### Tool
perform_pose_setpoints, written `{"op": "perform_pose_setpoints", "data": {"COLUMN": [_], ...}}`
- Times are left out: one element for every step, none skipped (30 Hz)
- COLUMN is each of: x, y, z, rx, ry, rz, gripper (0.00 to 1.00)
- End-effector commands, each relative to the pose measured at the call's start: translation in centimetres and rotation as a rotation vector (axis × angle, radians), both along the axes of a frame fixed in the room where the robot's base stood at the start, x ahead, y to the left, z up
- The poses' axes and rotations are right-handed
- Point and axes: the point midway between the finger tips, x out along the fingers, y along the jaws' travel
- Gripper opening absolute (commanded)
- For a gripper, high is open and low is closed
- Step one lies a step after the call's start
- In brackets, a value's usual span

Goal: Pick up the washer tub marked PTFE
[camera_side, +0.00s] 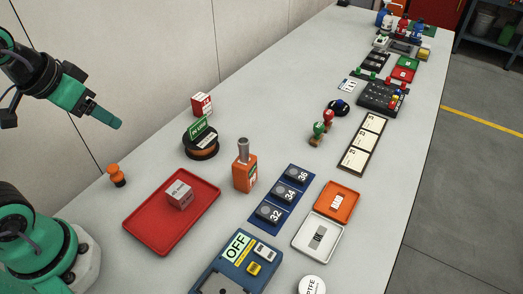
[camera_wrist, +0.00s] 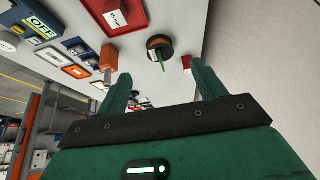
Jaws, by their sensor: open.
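The washer tub marked PTFE (camera_side: 311,285) is a white round tub at the bottom edge of the side view. It is partly cut off by the frame, but its PTFE lettering shows. It stands on the bench, right of the blue OFF box. My gripper (camera_side: 108,118) is raised at the upper left of the side view, far from the tub. In the wrist view my gripper (camera_wrist: 163,90) has its two green fingers wide apart with nothing between them.
A dark round spool (camera_side: 201,143) is near the wall.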

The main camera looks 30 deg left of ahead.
Motion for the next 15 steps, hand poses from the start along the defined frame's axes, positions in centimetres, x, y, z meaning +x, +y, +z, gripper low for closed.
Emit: {"op": "perform_pose_setpoints", "data": {"x": [0.1,0.3,0.5,0.7,0.9,1.2,1.5,1.8,2.3,2.7,3.1,3.6,4.0,4.5,5.0], "y": [-0.1,-0.3,-0.4,-0.6,-0.8,-1.2,-1.5,-1.8,-2.3,-2.8,-3.2,-3.9,-4.5,-5.0,-5.8], "z": [0.1,0.1,0.2,0.2,0.3,0.4,0.4,0.5,0.6,0.7,0.7,0.8,0.8,0.9,0.9], "rx": [0.003,0.006,0.01,0.014,0.019,0.027,0.033,0.04,0.051,0.061,0.07,0.083,0.095,0.105,0.119], "ry": [0.003,0.004,0.009,0.012,0.016,0.022,0.027,0.033,0.04,0.046,0.052,0.061,0.067,0.074,0.082], "rz": [-0.012,-0.021,-0.037,-0.052,-0.071,-0.099,-0.124,-0.151,-0.191,-0.225,-0.258,-0.308,-0.346,-0.385,-0.438], "gripper": [0.69,0.69,0.69,0.69,0.69,0.69,0.69,0.69,0.69,0.69,0.69,0.69,0.69,0.69,0.69]}}
